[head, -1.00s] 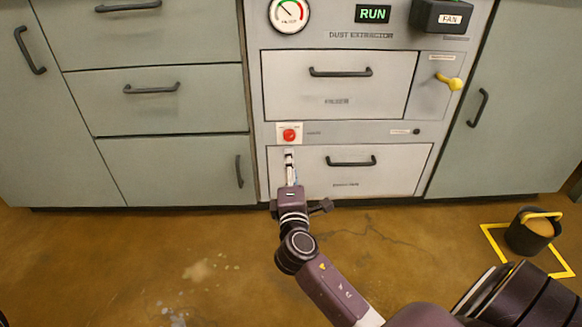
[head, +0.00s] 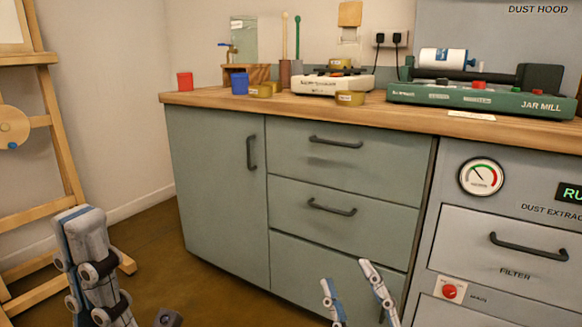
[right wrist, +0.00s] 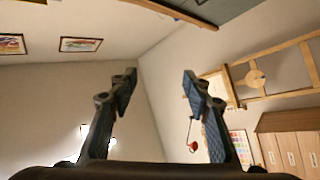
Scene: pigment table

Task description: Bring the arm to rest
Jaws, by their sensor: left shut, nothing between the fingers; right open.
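My left gripper (head: 92,262) is at the lower left of the head view, in front of the easel and left of the cabinet. Its fingers are together with nothing between them. My right gripper (head: 346,287) is at the bottom middle, in front of the lower drawers. Its two fingers stand apart and it is empty. In the right wrist view the right gripper (right wrist: 158,86) also shows open, with only wall behind the gap. Most of both arms is out of view.
The grey-green cabinet (head: 215,190) carries a wooden worktop with a jar mill (head: 485,98), a white device (head: 330,84) and small pots. The dust extractor (head: 460,230), with a red button (head: 449,291), is at right. A wooden easel (head: 50,130) stands left. Floor between easel and cabinet is clear.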

